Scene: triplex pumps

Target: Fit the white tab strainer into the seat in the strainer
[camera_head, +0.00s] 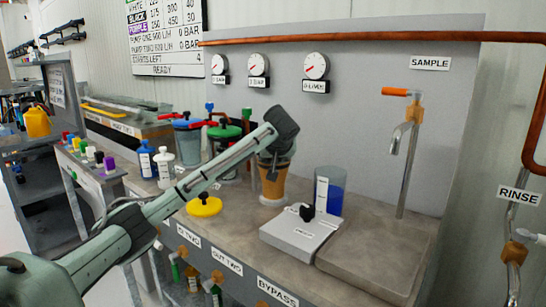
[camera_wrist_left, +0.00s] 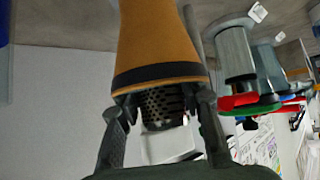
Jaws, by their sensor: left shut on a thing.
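The orange-brown strainer body (camera_head: 273,183) stands upright on the bench, narrowing toward its foot. In the left wrist view it shows upside down as an orange cone (camera_wrist_left: 157,40) with a dark rim. My left gripper (camera_head: 278,153) points down at the top of this body and is shut on the white tab strainer. In the left wrist view the dark perforated basket (camera_wrist_left: 165,103) and its white tab (camera_wrist_left: 172,146) lie between the fingers (camera_wrist_left: 163,112), right at the rim. The seat inside is hidden, and I cannot tell how deep the basket sits. My right gripper is not in view.
A yellow lid (camera_head: 204,206) lies left of the strainer body. A grey scale (camera_head: 300,232) and a beaker of blue liquid (camera_head: 330,192) stand to its right. Pots with blue (camera_head: 187,123) and green (camera_head: 225,131) lids stand behind my arm. A tap (camera_head: 405,140) rises at the right.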

